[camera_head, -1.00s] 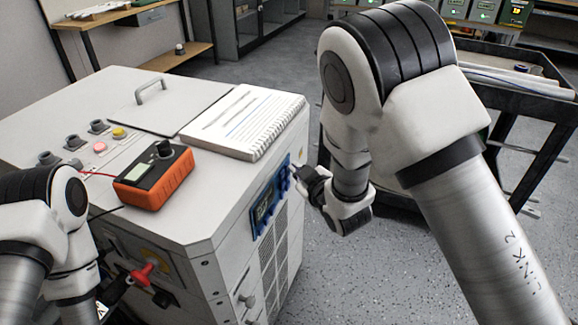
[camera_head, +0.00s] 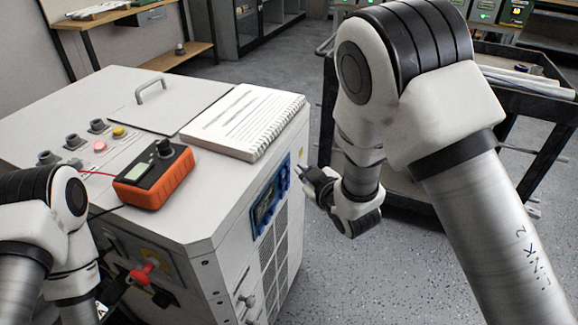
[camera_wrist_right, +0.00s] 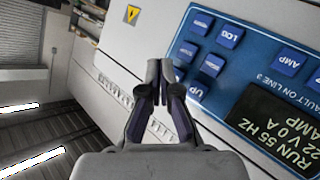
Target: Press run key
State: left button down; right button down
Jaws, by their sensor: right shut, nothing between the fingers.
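The blue control panel (camera_head: 268,202) is on the side face of the white cabinet. In the right wrist view it has several blue keys (camera_wrist_right: 213,66), one marked LOC (camera_wrist_right: 230,36), one AMP (camera_wrist_right: 288,62). I cannot read which one is the run key. The dark display (camera_wrist_right: 275,120) shows RUN 55 HZ. My right gripper (camera_head: 303,172) is shut and empty, just off the panel to the right; its tips (camera_wrist_right: 160,70) show left of the keys in the wrist view.
On the cabinet top lie an orange meter (camera_head: 152,180) and a spiral notebook (camera_head: 243,122), near several knobs and buttons (camera_head: 100,146). A black cart (camera_head: 520,100) stands right. Grey floor is open between.

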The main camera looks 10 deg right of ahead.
jog(key=shift+s+d+b, duration=0.2)
jog(key=shift+s+d, duration=0.5)
jog(key=shift+d, duration=0.35)
jog(key=shift+s+d+b, duration=0.15)
jog(key=shift+s+d, duration=0.55)
jog(key=shift+d, duration=0.35)
